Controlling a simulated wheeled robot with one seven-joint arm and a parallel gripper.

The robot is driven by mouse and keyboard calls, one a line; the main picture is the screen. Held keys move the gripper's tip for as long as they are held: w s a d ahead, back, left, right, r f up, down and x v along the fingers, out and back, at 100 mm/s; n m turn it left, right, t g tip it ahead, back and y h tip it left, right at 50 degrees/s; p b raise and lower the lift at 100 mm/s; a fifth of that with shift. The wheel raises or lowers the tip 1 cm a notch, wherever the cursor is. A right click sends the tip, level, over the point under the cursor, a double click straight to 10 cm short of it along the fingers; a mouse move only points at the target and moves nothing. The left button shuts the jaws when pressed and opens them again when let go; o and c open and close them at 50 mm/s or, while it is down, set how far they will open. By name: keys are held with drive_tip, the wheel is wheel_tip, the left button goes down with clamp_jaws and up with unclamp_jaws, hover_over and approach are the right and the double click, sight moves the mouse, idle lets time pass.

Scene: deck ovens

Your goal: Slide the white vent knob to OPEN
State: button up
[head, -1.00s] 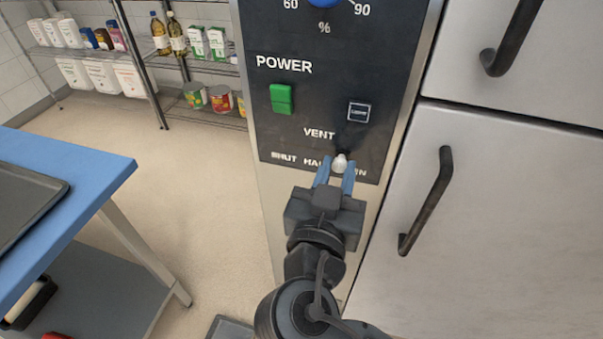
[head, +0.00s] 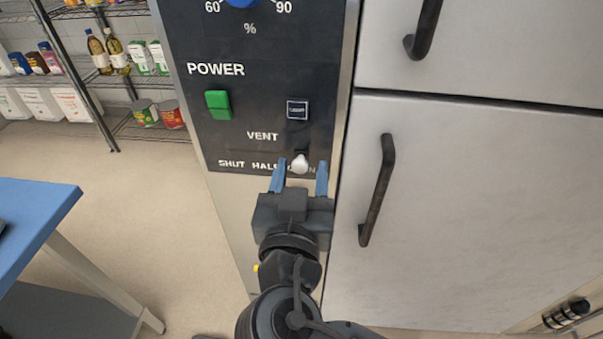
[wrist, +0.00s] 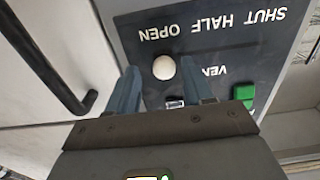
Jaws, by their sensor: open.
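The white vent knob (head: 299,163) sits at the right end of the SHUT, HALF, OPEN row on the dark control panel (head: 258,100). It covers part of the word OPEN in the head view. In the wrist view the knob (wrist: 164,67) lines up with the word OPEN, which appears upside down. My gripper (head: 300,177) is open, with one blue finger on each side of the knob and a visible gap to each. The fingers also show in the wrist view (wrist: 160,88). The slot behind the knob is mostly hidden.
A green power switch (head: 218,105) and a small dark square button (head: 297,110) are above. A black door handle (head: 377,190) stands out to the right on the pale door. A blue-topped table (head: 40,215) is at left, with shelves behind.

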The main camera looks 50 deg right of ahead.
drive_tip(key=b+v, duration=0.1)
drive_tip(key=v, duration=0.6)
drive_tip(key=shift+s+a, duration=0.2)
drive_tip(key=shift+a, duration=0.1)
drive_tip(key=s+f+n+t+y, duration=0.1)
drive_tip(key=s+f+n+y, duration=0.2)
drive_tip(key=f+n+y, duration=0.4)
drive_tip(key=s+f+n+y, duration=0.3)
drive_tip(key=f+n+y, duration=0.1)
drive_tip(key=f, duration=0.4)
drive_tip(key=s+r+t+y, duration=0.1)
drive_tip(key=s+r, duration=0.2)
drive_tip(key=s, duration=0.3)
drive_tip(key=s+d+r+t+y, duration=0.1)
drive_tip(key=s+r+t+y, duration=0.1)
drive_tip(key=s+r, duration=0.2)
drive_tip(key=s, duration=0.3)
drive_tip(key=shift+s+r+y, duration=0.25)
drive_tip(key=shift+s+y, duration=0.05)
drive_tip(key=shift+s, duration=0.05)
idle(1.8)
